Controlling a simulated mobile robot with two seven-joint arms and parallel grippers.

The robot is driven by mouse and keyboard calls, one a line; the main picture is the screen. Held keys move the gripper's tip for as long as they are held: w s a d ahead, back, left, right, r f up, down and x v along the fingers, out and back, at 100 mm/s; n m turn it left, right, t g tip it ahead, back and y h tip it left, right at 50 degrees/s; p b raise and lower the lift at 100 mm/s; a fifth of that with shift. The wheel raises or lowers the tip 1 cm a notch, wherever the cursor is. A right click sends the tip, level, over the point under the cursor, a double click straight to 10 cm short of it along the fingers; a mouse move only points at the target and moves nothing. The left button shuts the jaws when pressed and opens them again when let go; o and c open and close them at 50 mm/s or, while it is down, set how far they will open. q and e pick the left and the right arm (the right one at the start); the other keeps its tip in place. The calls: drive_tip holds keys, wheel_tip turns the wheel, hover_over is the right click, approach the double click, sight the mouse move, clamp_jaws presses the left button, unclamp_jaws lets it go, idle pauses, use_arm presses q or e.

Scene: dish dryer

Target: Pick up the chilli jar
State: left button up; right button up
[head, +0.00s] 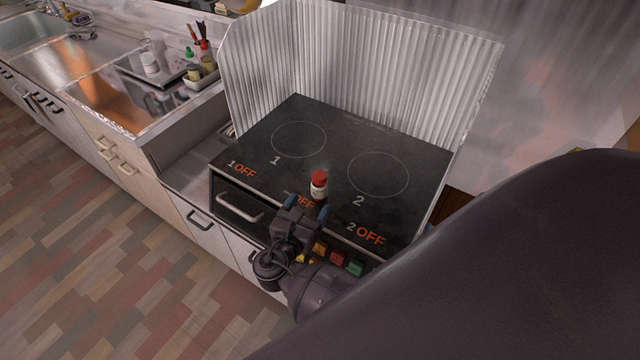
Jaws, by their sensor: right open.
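The chilli jar (318,186) is small, with a red lid and a pale body. It stands upright on the black cooktop (330,140), near its front edge between the two ring markings. My right gripper (306,205) is open just in front of the jar, its blue-tipped fingers pointing towards it. The fingers look spread to either side of the jar's lower front; I cannot tell whether they touch it. My left gripper is not in view.
A corrugated metal screen (350,70) stands behind and beside the cooktop. Left are a counter with a sink (28,32) and a tray of bottles (160,65). The cooktop is otherwise clear.

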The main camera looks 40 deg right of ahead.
sight(316, 186)
drive_tip(key=x, duration=0.3)
drive_tip(key=shift+w+d, duration=0.1)
drive_tip(key=shift+w+r+x, duration=0.1)
drive_tip(key=shift+w+x, duration=0.05)
drive_tip(key=shift+x, duration=1.15)
drive_tip(key=shift+w+r+x, duration=0.1)
drive_tip(key=shift+x, duration=1.2)
drive_tip(key=shift+a, duration=0.2)
drive_tip(key=shift+c, duration=0.2)
drive_tip(key=c, duration=1)
